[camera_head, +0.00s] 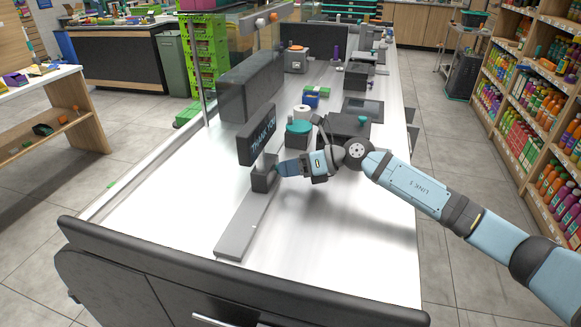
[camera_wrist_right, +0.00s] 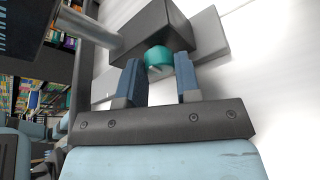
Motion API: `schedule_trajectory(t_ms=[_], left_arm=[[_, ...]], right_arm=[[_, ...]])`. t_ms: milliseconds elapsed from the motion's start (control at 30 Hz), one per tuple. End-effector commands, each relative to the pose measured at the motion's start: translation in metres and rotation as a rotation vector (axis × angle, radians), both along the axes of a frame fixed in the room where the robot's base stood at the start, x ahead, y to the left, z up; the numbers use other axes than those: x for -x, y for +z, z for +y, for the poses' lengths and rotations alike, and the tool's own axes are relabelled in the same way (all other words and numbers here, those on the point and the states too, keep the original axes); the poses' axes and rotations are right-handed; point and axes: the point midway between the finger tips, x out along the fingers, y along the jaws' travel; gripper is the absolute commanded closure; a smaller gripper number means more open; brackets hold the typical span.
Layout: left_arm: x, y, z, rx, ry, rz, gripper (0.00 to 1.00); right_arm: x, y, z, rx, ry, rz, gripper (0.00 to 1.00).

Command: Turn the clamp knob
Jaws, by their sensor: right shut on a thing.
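The teal clamp knob (camera_wrist_right: 158,58) is on the near face of a dark clamp block (camera_wrist_right: 150,28) in the right wrist view. My right gripper (camera_wrist_right: 160,74) has its two blue fingers on either side of the knob and is shut on it. In the head view, my right gripper (camera_head: 281,168) reaches from the right to the dark clamp block (camera_head: 262,183) below the THANK YOU display (camera_head: 257,136); the knob is hidden there. My left gripper is not in view.
A long grey plate (camera_head: 240,230) lies on the white counter (camera_head: 340,260) in front of the clamp. A white roll (camera_head: 302,112), a blue box (camera_head: 317,96) and a dark terminal (camera_head: 361,109) stand farther back. Shelves of bottles (camera_head: 545,110) line the right. The near right counter is clear.

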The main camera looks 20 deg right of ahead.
Motion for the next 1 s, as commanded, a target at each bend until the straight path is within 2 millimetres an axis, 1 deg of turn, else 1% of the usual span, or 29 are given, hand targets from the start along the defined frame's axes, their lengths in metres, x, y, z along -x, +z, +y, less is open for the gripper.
schedule_trajectory(t_ms=[633, 1000], left_arm=[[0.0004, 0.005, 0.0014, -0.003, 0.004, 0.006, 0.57], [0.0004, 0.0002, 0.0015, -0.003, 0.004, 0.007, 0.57]], right_arm=[[0.0032, 0.0002, 0.0021, 0.347, 0.001, -0.51, 0.93], [0.0048, -0.0026, 0.0032, 0.53, 0.0, -0.785, 0.93]])
